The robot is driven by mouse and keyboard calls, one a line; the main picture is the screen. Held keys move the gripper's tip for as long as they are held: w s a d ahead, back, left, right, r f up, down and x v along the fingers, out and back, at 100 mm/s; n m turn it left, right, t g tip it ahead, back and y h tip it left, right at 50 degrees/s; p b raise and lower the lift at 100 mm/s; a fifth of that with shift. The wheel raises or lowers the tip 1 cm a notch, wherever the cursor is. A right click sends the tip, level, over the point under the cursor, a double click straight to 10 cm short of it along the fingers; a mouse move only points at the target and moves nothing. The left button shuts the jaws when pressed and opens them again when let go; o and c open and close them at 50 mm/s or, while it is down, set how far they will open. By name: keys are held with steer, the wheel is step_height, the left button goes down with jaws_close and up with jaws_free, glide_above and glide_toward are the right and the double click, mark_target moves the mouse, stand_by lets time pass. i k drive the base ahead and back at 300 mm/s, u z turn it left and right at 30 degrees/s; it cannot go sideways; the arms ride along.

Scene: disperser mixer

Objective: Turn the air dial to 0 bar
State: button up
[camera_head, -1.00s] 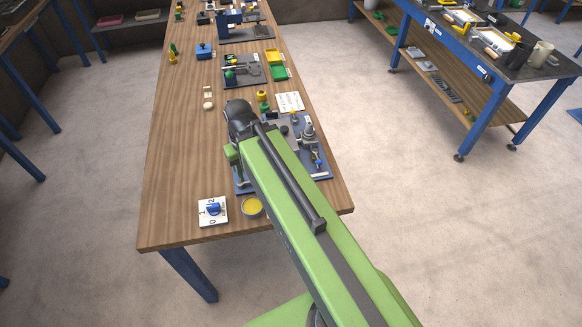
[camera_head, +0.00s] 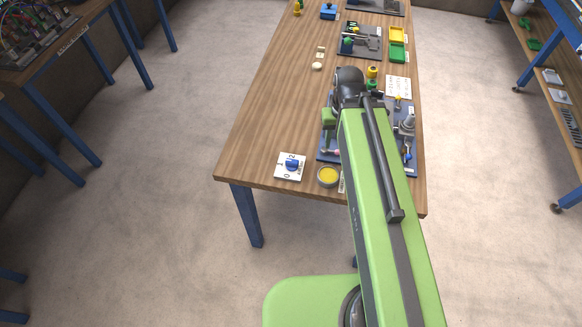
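The air dial is a white square plate (camera_head: 280,175) with a blue knob (camera_head: 292,164) in its middle. It lies at the near left corner of the wooden table, with black marks 0, 1 and 2 around the knob. The exact way the knob points is too small to tell. My green arm reaches over the table to the right of the dial. My gripper (camera_head: 329,148) hangs below the arm's dark end joint, over the blue base of the mixer, beyond and right of the dial and apart from it. Its fingers are small and partly hidden.
A round dish with yellow contents (camera_head: 328,176) sits just right of the dial. The mixer's blue base plate (camera_head: 409,166) and its parts lie under my arm. Two pale pieces (camera_head: 317,66) lie farther back. The table (camera_head: 262,125) is bare behind the dial.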

mark_target(292, 165)
steer(key=z, duration=1.15)
steer(key=k, duration=0.65)
steer(key=u, duration=1.25)
